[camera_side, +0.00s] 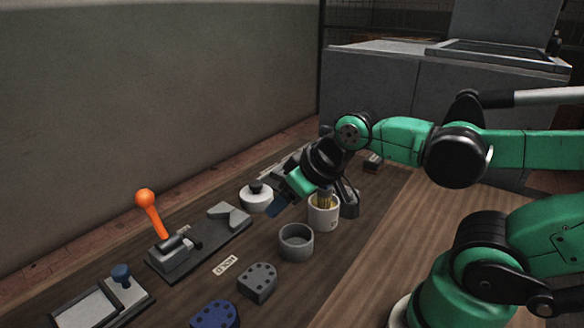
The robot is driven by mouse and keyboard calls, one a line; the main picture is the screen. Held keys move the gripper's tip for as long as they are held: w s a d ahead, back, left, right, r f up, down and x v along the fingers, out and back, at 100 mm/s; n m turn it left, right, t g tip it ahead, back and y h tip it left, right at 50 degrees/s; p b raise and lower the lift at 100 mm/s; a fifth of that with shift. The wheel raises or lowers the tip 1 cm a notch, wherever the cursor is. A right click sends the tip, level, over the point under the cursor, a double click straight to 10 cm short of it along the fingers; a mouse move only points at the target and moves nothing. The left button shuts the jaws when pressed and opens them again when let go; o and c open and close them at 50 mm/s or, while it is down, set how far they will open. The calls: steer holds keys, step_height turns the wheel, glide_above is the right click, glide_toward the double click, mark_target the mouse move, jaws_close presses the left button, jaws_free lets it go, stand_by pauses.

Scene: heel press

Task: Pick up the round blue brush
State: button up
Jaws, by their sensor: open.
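A press with an orange-knobbed lever (151,211) stands between my gripper and the blue piece. Nearby are a white lidded pot (256,199), a grey cup (296,243), a grey holed block (257,284) and a blue holed block (214,315).

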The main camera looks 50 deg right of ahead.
steer(key=o, duration=0.3)
step_height(320, 180, up, 6)
steer(key=s+d+t, duration=0.2)
steer(key=d+t, duration=0.5)
steer(key=d, duration=0.8)
steer(key=shift+w+f, duration=1.4)
steer(key=shift+f, duration=0.15)
steer(key=shift+w+f, duration=1.35)
steer(key=shift+f, duration=0.15)
